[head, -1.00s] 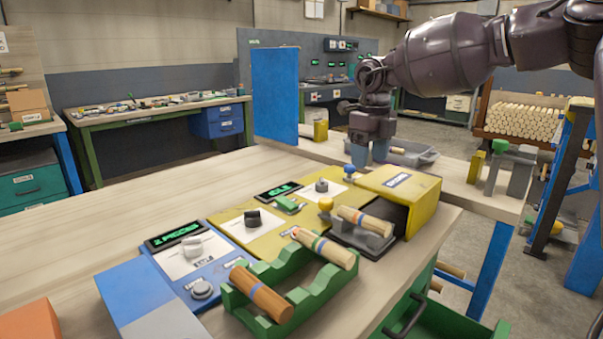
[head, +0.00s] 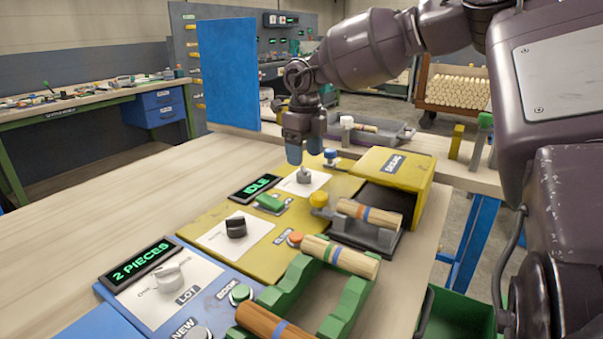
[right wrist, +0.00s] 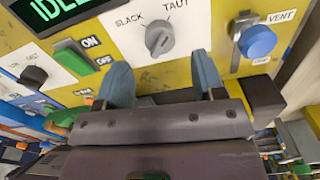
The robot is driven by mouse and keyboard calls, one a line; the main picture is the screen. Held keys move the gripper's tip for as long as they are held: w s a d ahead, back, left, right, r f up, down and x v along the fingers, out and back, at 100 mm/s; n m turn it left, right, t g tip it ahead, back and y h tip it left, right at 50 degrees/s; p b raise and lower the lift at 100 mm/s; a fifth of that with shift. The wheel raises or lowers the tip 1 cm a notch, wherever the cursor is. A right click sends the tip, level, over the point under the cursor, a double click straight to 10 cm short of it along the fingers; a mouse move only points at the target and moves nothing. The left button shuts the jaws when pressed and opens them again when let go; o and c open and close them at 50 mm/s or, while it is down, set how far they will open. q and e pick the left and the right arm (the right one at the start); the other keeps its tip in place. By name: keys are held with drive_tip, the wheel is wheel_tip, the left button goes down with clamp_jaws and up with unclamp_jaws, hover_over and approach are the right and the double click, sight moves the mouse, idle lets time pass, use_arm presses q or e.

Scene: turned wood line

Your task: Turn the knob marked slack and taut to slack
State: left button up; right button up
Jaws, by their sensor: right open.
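The grey slack/taut knob (right wrist: 160,38) sits on a white plate on the yellow panel. In the right wrist view, SLACK is printed at its upper left and TAUT at its upper right. Its ridge seems to lean to the upper right, toward TAUT. In the head view the same knob (head: 304,175) is just below my right gripper (head: 302,154). That gripper is open and empty, its two blue fingers apart; in the right wrist view it (right wrist: 164,72) faces the knob, which is not between the fingertips in the picture. My left gripper is out of view.
Near the knob are a blue VENT knob (right wrist: 258,41), a green ON/OFF switch (right wrist: 76,56), an IDLE display (head: 256,188) and a black knob (head: 236,228). A yellow housing (head: 392,170) stands to the right. Bare tabletop (head: 150,205) lies to the left.

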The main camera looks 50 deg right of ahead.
sight(304, 169)
wheel_tip(304, 169, down, 5)
drive_tip(key=shift+r+b, duration=0.1)
drive_tip(key=shift+b, duration=0.25)
drive_tip(key=shift+c, duration=0.2)
drive_tip(key=c, duration=0.9)
